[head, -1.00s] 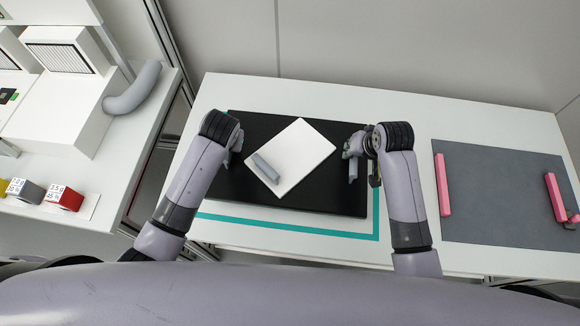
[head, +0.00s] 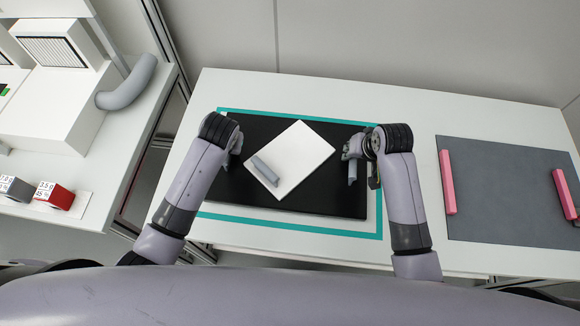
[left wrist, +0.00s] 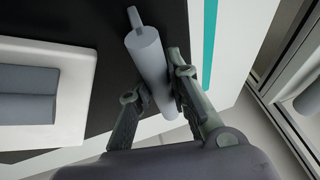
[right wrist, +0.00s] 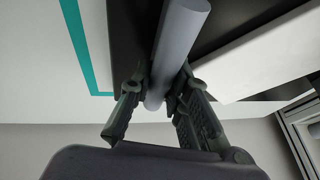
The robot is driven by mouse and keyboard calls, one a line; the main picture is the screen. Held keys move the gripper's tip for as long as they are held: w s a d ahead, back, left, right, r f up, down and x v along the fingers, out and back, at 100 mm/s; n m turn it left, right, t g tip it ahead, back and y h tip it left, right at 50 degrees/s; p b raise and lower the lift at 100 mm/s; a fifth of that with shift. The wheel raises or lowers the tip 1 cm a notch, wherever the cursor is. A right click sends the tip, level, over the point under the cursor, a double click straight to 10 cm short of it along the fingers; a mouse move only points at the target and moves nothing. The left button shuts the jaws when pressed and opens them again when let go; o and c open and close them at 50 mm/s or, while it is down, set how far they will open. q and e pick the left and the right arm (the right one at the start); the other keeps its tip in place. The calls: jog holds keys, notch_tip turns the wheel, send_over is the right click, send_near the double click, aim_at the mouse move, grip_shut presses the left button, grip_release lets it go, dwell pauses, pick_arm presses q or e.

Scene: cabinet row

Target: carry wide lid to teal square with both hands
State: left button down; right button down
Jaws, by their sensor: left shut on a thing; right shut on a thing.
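The wide lid is a black board (head: 320,190) with a grey bar handle at each end. In the head view it lies within the teal square outline (head: 290,226), with teal showing along its far, right and near sides. Whether it touches the table is unclear. My left gripper (head: 238,142) is shut on the left handle; the grey handle (left wrist: 150,60) sits between its fingers (left wrist: 158,103) in the left wrist view. My right gripper (head: 354,160) is shut on the right handle, seen between its fingers (right wrist: 158,95) in the right wrist view (right wrist: 180,35).
A white plate (head: 300,150) with a grey bar (head: 265,170) sits turned on the lid's middle. A grey mat (head: 505,190) with pink bars (head: 447,182) lies on the table's right. A side bench at left holds a red box (head: 53,195) and a curved grey pipe (head: 128,85).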

pick_arm(q)
jog(key=shift+f+b, duration=0.45)
jog(key=shift+f, duration=0.2)
pick_arm(e)
jog(key=shift+f, duration=0.65)
pick_arm(q)
jog(key=c, duration=1.5)
grip_release()
jog(key=shift+r, duration=0.1)
pick_arm(e)
jog(key=c, duration=1.5)
grip_release()
jog(key=shift+r, duration=0.1)
pick_arm(q)
jog(key=shift+s+r, duration=0.1)
pick_arm(e)
jog(key=shift+s, duration=0.1)
pick_arm(q)
jog(key=v, duration=1.1)
jog(key=shift+s+d+r, duration=0.1)
jog(key=shift+s+r, duration=0.05)
jog(key=shift+r, duration=0.15)
pick_arm(e)
jog(key=v, duration=1.2)
